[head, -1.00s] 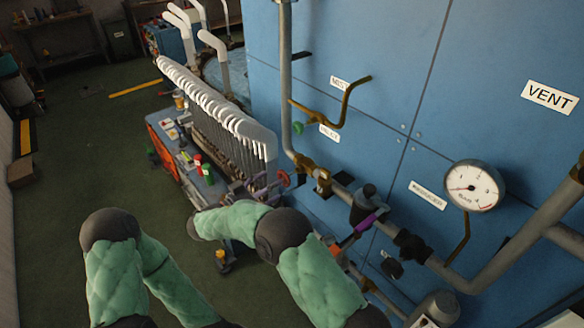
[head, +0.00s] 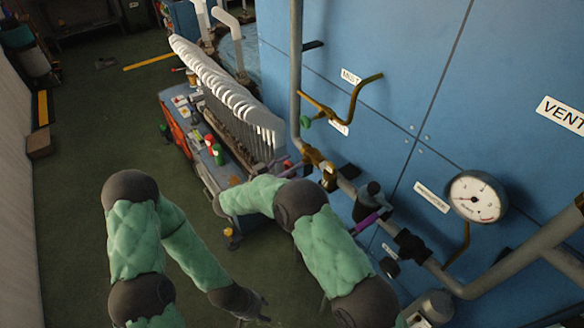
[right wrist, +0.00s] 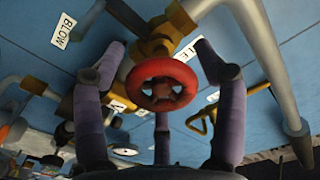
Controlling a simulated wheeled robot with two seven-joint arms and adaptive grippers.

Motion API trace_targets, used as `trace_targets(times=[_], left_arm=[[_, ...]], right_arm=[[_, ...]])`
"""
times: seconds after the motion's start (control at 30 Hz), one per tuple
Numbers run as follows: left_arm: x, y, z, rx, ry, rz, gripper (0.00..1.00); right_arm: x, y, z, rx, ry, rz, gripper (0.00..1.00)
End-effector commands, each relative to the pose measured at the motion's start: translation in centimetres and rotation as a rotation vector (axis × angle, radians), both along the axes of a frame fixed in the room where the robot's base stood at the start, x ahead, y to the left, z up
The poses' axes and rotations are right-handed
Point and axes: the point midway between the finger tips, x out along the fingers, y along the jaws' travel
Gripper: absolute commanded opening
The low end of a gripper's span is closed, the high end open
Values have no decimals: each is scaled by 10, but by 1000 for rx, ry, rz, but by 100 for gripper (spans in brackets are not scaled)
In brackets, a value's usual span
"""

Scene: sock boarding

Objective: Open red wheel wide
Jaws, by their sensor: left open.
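The red wheel (right wrist: 162,84) is a round handwheel on a brass valve, in the middle of the right wrist view. My right gripper (right wrist: 160,50) has its purple fingers spread around the wheel, one on each side and one below. Gaps show between the side fingers and the rim, so it looks open. In the head view my right forearm mostly hides this gripper, and I cannot make out the wheel there. My left gripper (head: 252,308) is open and empty, low over the green floor, away from the panel.
A cart with a row of white sock boards (head: 225,92) stands left of the panel. Open floor lies further left.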

Motion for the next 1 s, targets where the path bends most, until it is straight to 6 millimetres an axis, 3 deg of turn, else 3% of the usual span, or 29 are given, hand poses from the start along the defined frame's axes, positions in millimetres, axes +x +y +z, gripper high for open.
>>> trace_targets(times=[0.03,0.1,0.57,1.0], left_arm=[[0,0,0,0,0,0,45],[0,0,0,0,0,0,45],[0,0,-7,0,0,0,45],[0,0,-40,0,0,0,45]], right_arm=[[0,0,0,0,0,0,46],[0,0,0,0,0,0,26],[0,0,-3,-29,43,1,26],[-1,0,-6,-226,314,3,26]])
